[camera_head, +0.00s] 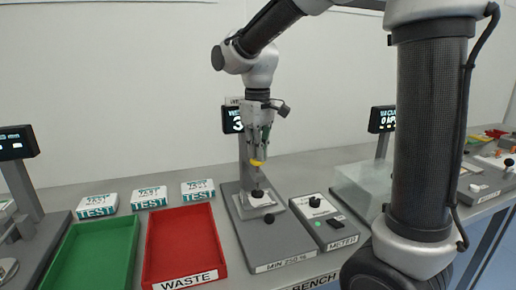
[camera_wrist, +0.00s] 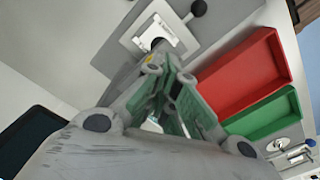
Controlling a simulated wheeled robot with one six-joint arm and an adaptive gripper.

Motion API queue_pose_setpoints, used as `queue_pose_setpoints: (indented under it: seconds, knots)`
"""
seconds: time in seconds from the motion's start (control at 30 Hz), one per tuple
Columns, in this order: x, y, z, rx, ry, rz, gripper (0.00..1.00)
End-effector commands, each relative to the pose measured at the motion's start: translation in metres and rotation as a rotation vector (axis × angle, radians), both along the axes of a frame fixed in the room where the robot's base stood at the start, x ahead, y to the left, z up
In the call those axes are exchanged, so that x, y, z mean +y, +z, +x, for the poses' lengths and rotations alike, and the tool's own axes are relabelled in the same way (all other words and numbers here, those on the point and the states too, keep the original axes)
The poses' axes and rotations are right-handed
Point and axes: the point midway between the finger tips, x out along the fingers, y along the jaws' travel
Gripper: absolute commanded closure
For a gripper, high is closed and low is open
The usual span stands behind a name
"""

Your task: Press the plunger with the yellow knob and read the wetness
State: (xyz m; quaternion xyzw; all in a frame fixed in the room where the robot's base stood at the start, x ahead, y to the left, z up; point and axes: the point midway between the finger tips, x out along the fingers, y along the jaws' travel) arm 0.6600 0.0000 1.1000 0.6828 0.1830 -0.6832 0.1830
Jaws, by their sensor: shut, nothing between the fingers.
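The yellow knob (camera_head: 258,162) sits on top of the plunger of a grey test stand (camera_head: 238,220). My gripper (camera_head: 260,150) is shut with nothing in it, pointing down right above the knob; I cannot tell whether it touches. Below the knob, the plunger's dark foot (camera_head: 257,194) is over a white sample piece on the stand's plate. In the wrist view only a sliver of the yellow knob (camera_wrist: 151,57) shows beside my gripper (camera_wrist: 158,75), and the white sample (camera_wrist: 160,34) lies beyond. The stand's display (camera_head: 233,121) is partly hidden by my gripper; a "3" shows.
A red WASTE tray (camera_head: 184,283) and a green tray (camera_head: 90,255) are left of the stand. Several white TEST boxes (camera_head: 150,197) stand behind them. Another display (camera_head: 382,119) stands further right.

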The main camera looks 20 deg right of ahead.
Motion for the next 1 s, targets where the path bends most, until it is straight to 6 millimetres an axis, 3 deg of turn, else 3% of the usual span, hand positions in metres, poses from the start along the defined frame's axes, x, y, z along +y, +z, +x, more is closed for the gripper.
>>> queue_pose_setpoints:
  seconds: [0.73, 1.0]
  knots:
    - [0.0, 0.067, 0.001, -0.002, 0.0, 0.001, 1.0]
    - [0.0, 0.079, 0.0, -0.001, 0.0, 0.0, 1.0]
